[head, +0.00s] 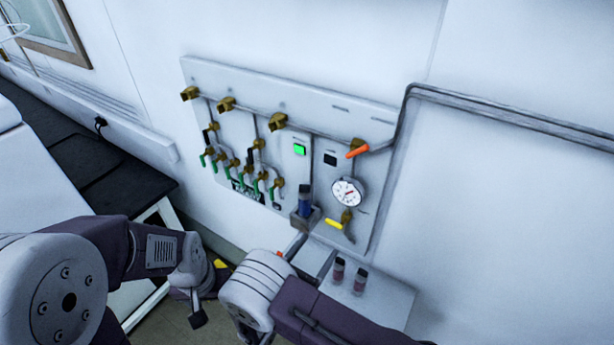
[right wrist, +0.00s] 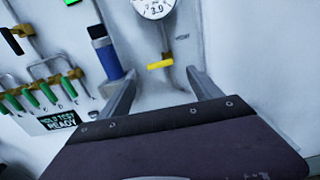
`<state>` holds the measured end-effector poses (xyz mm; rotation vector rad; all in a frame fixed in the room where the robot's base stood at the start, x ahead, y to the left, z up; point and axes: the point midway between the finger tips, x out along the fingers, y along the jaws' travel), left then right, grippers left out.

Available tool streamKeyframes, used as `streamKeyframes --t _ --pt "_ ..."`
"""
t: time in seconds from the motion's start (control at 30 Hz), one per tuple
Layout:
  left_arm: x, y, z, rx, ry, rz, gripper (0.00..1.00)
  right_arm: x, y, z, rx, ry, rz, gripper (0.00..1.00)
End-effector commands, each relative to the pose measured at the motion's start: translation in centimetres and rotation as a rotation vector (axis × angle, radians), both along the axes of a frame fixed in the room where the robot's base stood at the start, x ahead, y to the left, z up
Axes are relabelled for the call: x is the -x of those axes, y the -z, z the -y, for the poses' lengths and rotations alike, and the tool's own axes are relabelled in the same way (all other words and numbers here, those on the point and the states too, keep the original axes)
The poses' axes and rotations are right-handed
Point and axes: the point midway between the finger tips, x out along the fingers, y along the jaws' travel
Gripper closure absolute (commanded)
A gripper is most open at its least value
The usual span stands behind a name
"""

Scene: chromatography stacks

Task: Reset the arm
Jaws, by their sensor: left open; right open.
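My right gripper (head: 310,252) is in front of the lower part of the wall panel, empty. In the right wrist view its two fingers (right wrist: 160,75) are spread wide with nothing between them but panel and the yellow-handled valve beyond. My left gripper (head: 197,308) hangs low at the left, pointing down, mostly hidden by its own wrist; I see nothing held in it. A blue dark-capped vial (head: 305,203) stands in a small holder on the panel. It also shows in the right wrist view (right wrist: 108,58), left of the left finger and apart from it.
The white wall panel (head: 235,85) carries brass valves, green levers, a round gauge (head: 346,192), an orange handle (head: 357,152) and a yellow handle (head: 334,224). Two dark vials (head: 338,271) (head: 359,281) stand on a white shelf (head: 392,297) near my right arm. A white bench is at left.

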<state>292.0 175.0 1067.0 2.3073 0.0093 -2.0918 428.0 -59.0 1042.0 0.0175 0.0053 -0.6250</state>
Motion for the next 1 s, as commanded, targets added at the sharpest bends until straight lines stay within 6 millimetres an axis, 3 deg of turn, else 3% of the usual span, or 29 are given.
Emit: streamKeyframes --t 0.13,0.17,0.23,0.27,0.33,0.4,0.5,0.53,0.7,0.8,1.0 --pt "0.0 0.1 0.0 0.000 0.000 0.000 0.21 0.1 -0.2 1.2 -0.024 0.048 -0.010 0.26" --pt "0.0 0.1 0.0 0.000 0.000 0.000 0.21 0.2 -0.2 2.3 -0.045 0.094 -0.021 0.26" --pt "0.0 0.3 0.0 0.000 0.000 -0.001 0.21 1.4 -0.4 6.5 -0.144 0.276 -0.056 0.26" --pt "0.0 0.4 0.0 0.000 0.000 -0.001 0.21 2.4 -0.3 8.7 -0.209 0.386 -0.074 0.26" --pt "0.0 0.8 0.0 0.000 0.000 0.000 0.21 6.5 0.2 13.7 -0.434 0.701 -0.103 0.26" --pt "0.0 1.1 0.0 0.000 0.000 -0.001 0.21 11.4 1.1 16.0 -0.709 1.015 -0.088 0.26" --pt "0.0 1.5 0.0 0.000 0.000 0.000 0.21 15.8 1.9 15.1 -1.134 1.389 0.034 0.26" --pt "0.0 1.6 0.0 0.000 0.000 0.000 0.21 16.3 2.0 14.5 -1.257 1.477 0.091 0.26" --pt "0.0 1.9 0.0 0.000 0.000 0.000 0.21 15.0 0.6 12.3 -1.788 1.755 0.453 0.26" --pt "0.0 2.0 0.0 0.000 0.000 0.000 0.21 13.9 -0.2 12.3 -1.931 1.798 0.587 0.26" --pt "0.0 2.0 0.0 0.000 0.000 0.000 0.21 13.6 -0.5 12.3 -1.971 1.810 0.629 0.26"
